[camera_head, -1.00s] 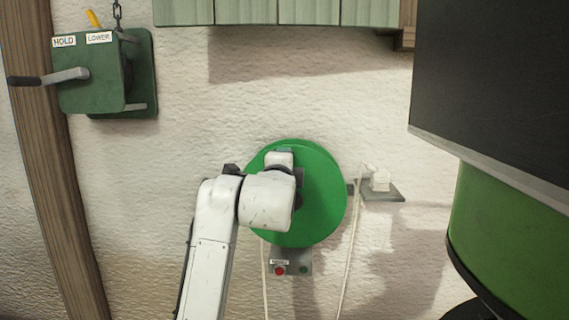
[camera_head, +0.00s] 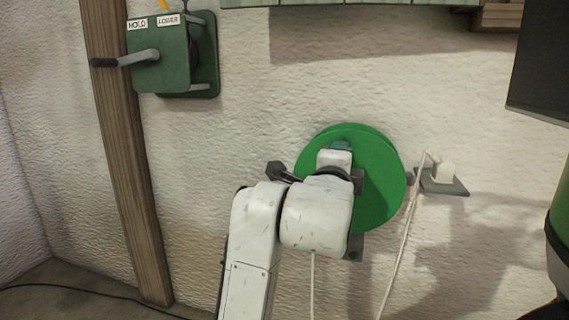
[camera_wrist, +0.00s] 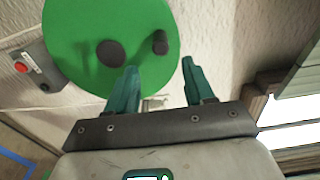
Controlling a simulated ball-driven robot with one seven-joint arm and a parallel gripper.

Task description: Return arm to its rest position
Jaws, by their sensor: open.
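My gripper (camera_wrist: 160,88) shows in the wrist view with its two green fingers apart and nothing between them. In front of it is a round green disc (camera_wrist: 75,50) with a dark hub and a dark knob, fixed at the wall. A gap between the fingers and the knob cannot be judged exactly. In the head view my white arm reaches up from the bottom and covers part of the green disc (camera_head: 380,185). The fingers are mostly hidden there behind my wrist.
A green winch box (camera_head: 160,55) with a crank handle hangs by a wooden post (camera_head: 125,150). A small wall bracket (camera_head: 445,183) holds a pale cord. A dark panel (camera_head: 540,65) stands at right. A cable lies on the floor.

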